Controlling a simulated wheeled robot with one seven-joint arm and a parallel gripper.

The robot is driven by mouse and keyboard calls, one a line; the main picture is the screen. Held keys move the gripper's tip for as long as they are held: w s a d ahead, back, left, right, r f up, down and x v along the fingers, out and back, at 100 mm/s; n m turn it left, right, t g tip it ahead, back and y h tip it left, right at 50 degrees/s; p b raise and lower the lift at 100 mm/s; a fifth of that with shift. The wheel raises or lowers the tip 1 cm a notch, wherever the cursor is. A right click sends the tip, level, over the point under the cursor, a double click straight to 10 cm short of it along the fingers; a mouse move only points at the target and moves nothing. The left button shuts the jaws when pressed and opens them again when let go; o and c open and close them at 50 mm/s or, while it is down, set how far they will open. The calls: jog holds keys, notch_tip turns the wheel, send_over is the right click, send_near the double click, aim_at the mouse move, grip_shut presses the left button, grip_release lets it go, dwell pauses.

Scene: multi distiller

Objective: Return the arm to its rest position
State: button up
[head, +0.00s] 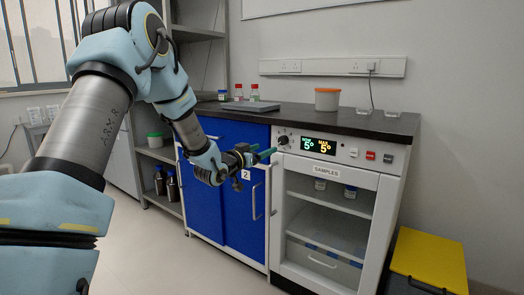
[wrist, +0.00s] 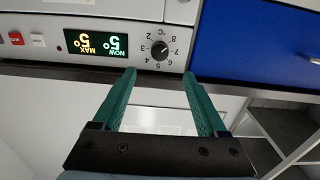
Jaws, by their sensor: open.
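My gripper (head: 264,154) is at the end of my stretched-out arm, in front of the control panel of the samples cabinet (head: 338,172) in the head view. In the wrist view its two green fingers (wrist: 158,85) are spread apart with nothing between them. The round knob (wrist: 159,50) with numbers shows just beyond the fingertips, upside down in that view. The fingers look apart from the knob, but the exact gap is hard to tell. The display (head: 319,146) beside the knob reads 5° for both NOW and MAX.
The samples cabinet's glass door looks closed. Blue cupboard doors (head: 240,185) stand left of it. A yellow-lidded bin (head: 430,258) stands at the right. Open floor lies at the lower middle.

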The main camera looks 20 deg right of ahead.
jog(key=a+f+n+y, duration=0.3)
jog(key=a+y, duration=0.2)
jog(key=a, duration=0.7)
jog(key=a+f+n+y, duration=0.25)
jog(key=a+y, duration=0.35)
jog(key=a, duration=0.6)
jog(key=s+a+f+n+g+y, duration=0.2)
jog(key=s+a+n+g, duration=0.15)
jog(key=s+a, duration=0.75)
jog(key=s+a+f+n+g+y, duration=0.2)
jog(key=s+a+g+y, duration=0.15)
jog(key=s+a, duration=0.7)
notch_tip(320, 180, up, 26)
jog(key=s+d+p, duration=0.1)
jog(key=d+p, duration=0.1)
jog(key=p, duration=2.3)
jog(key=shift+s+d+f+h+p, duration=0.2)
jog(key=shift+d+h+p, duration=0.1)
jog(key=shift+h, duration=0.15)
jog(key=shift+c, duration=0.2)
